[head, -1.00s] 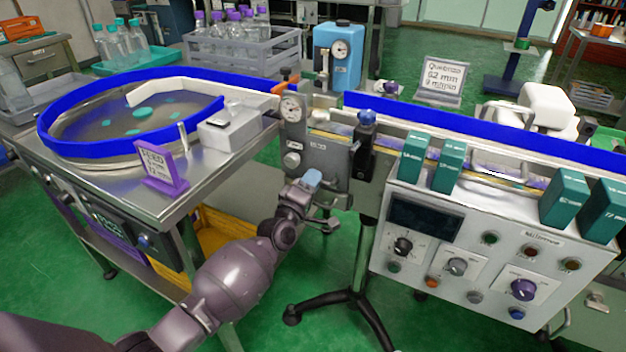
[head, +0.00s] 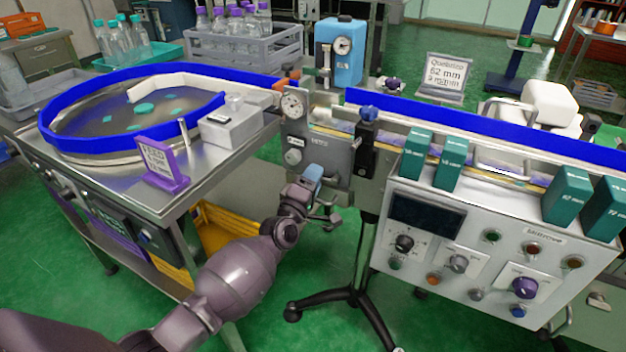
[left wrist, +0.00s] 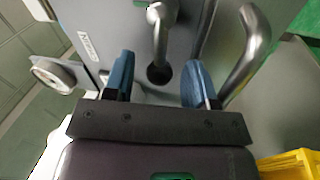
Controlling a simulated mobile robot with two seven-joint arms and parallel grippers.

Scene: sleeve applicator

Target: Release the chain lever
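My left gripper (head: 318,190) is in front of the grey machine block (head: 322,150) with the dial gauge, between the round feed table and the conveyor. In the left wrist view its two blue fingers (left wrist: 158,82) are apart, with a gap between them. A grey metal lever with a rounded end (left wrist: 158,20) points into that gap from above; no finger clearly touches it. A curved metal bar (left wrist: 246,50) is just right of the right finger. I cannot tell for sure which of these is the chain lever. The arm and hand hide part of the block's lower front. My right gripper is not in view.
The feed table with its blue-rimmed disc (head: 60,103) stands left. The control box (head: 450,278) and blue-railed conveyor (head: 460,127) stand right. A black tripod foot (head: 330,297) is below the block. A round knob (left wrist: 52,74) sits left of the fingers.

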